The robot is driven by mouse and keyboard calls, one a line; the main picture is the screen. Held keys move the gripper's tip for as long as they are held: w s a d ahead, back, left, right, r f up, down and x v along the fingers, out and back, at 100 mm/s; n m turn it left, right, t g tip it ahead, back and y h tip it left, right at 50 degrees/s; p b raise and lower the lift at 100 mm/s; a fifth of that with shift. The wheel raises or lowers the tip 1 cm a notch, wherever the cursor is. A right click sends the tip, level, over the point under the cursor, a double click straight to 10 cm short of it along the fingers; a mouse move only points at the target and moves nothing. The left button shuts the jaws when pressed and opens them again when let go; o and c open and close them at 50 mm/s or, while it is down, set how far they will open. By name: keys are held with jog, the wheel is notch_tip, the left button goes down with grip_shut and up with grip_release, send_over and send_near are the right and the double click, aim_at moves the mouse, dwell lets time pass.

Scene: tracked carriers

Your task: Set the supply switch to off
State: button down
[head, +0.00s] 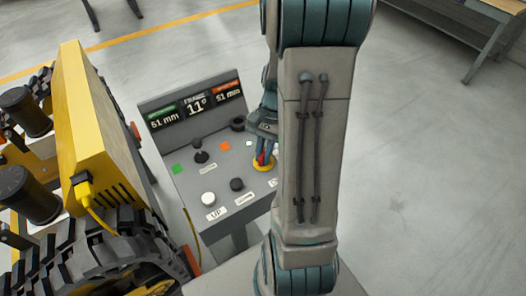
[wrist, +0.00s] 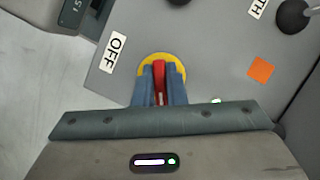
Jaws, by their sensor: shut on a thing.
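The supply switch is a red handle (wrist: 157,73) on a round yellow plate (wrist: 176,59), set in the grey console top. An OFF label (wrist: 115,53) lies to the left of the plate in the wrist view. My gripper (wrist: 160,92) has its blue fingers on both sides of the red handle and is shut on it. The handle runs straight up in the wrist view, not toward the OFF label. In the head view the yellow plate (head: 264,167) shows below my fingers, and my arm hides the console's right part.
The console's display (head: 195,104) reads 51 mm, 11° and 51 mm. A black joystick (head: 200,153), a white knob (head: 208,199) and a black knob (head: 237,184) stand on the console. A green light (wrist: 216,101) glows beside the switch. A yellow tracked machine (head: 95,130) stands close at left.

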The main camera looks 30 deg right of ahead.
jog(key=n+g+h, duration=0.1)
jog(key=n, duration=0.4)
jog(key=shift+n, duration=0.3)
jog(key=n+h, duration=0.1)
jog(key=n, duration=0.2)
jog(key=n+g+h, duration=0.1)
jog(key=n, duration=0.1)
jog(key=shift+n+h, duration=0.3)
jog(key=shift+n, duration=0.1)
jog(key=c, duration=1.5)
grip_release()
jog(key=v, duration=1.4)
jog(key=shift+w+f, duration=0.1)
jog(key=shift+a, duration=0.1)
